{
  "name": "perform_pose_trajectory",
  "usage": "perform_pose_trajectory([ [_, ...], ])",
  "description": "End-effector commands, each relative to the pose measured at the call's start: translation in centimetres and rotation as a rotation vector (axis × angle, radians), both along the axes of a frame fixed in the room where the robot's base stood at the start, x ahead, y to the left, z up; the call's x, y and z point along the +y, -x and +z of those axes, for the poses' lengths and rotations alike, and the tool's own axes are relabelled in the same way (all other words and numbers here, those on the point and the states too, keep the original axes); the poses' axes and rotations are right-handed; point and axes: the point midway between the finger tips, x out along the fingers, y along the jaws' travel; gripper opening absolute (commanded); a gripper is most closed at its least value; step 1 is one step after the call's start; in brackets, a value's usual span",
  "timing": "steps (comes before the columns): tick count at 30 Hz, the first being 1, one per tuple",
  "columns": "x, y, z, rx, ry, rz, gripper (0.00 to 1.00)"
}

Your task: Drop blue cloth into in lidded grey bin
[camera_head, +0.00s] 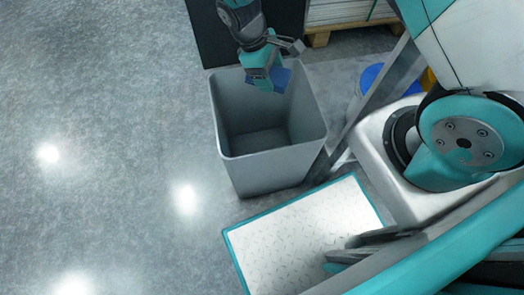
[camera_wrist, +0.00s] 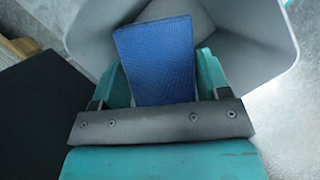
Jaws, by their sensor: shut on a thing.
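The blue cloth (camera_wrist: 154,62) is held between the teal fingers of my gripper (camera_wrist: 158,80) in the wrist view. In the head view the cloth (camera_head: 282,79) shows as a small blue patch at the fingertips of my gripper (camera_head: 265,82). My gripper is shut on it, over the far part of the grey bin's opening. The grey bin (camera_head: 262,171) stands upright with its top open and its inside looks empty. Its wall also shows around the cloth in the wrist view (camera_wrist: 255,35). A dark upright panel (camera_head: 228,35) behind the bin may be its raised lid.
A white textured platform with a teal edge (camera_head: 300,245) lies in front of the bin. A pallet (camera_head: 345,28) with stacked sheets stands at the back. A blue round object (camera_head: 371,77) is partly hidden at the right. The floor on the left is clear.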

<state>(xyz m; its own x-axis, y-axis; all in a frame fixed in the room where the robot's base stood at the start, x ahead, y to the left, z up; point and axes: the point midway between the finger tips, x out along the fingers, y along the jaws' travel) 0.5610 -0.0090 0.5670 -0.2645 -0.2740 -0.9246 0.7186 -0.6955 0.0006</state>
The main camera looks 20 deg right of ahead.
Motion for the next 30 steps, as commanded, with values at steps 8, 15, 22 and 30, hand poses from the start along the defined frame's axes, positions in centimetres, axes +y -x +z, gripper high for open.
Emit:
perform_pose_trajectory([
  [8, 0.6, 0.2, -1.6, 0.002, 0.002, 0.048, 0.44],
  [15, 0.6, 0.2, -3.1, 0.002, 0.002, 0.050, 0.44],
  [22, 0.6, 0.2, -5.9, 0.001, 0.002, 0.049, 0.44],
  [30, 0.6, 0.2, -7.5, 0.002, 0.001, 0.048, 0.44],
])
